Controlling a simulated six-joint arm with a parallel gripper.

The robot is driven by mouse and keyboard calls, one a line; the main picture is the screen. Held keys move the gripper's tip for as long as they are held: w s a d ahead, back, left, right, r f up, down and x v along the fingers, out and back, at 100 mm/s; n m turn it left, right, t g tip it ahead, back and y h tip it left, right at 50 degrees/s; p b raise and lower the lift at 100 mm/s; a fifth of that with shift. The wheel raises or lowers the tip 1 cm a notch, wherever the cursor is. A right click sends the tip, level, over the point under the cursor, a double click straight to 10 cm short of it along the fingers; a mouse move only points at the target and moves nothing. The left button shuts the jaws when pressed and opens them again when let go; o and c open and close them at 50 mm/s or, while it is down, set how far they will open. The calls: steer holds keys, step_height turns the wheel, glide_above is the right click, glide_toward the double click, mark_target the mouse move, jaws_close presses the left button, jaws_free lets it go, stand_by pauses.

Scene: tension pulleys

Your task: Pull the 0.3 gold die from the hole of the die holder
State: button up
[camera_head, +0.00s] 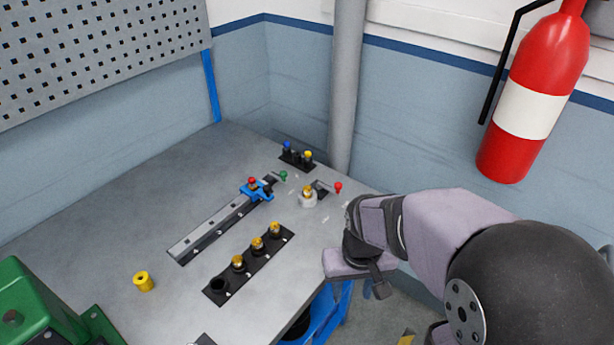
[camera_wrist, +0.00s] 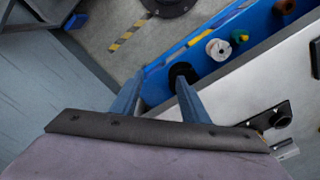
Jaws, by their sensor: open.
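Several gold dies (camera_head: 257,243) stand in a black strip holder (camera_head: 229,279) on the bench, whose nearest hole is empty. Another gold-topped piece (camera_head: 307,190) sits in a grey round mount (camera_head: 309,201) farther back. Size labels are too small to read, so I cannot tell which die is the 0.3 one. My gripper (camera_head: 378,285) is at the bench's right edge, apart from all dies. In the wrist view its fingers (camera_wrist: 158,77) are spread and empty, with the floor and the blue bench side beyond.
A blue clamp (camera_head: 257,190) sits on a rail left of the strip. A yellow spool (camera_head: 143,281) and a green machine (camera_head: 35,312) are at the left. A small black rack (camera_head: 297,158) is at the back by a grey pipe (camera_head: 347,85). The left middle bench is clear.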

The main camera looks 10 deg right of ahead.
steer(key=w+a+r+t+p, duration=0.2)
steer(key=w+r, duration=0.2)
steer(key=w, duration=0.9)
steer(key=m+t+p, duration=0.2)
steer(key=p, duration=0.1)
glide_toward(307, 188)
steer(key=shift+p+x, duration=1.25)
steer(key=shift+x, duration=2.8)
steer(key=shift+h, duration=0.3)
jaws_close()
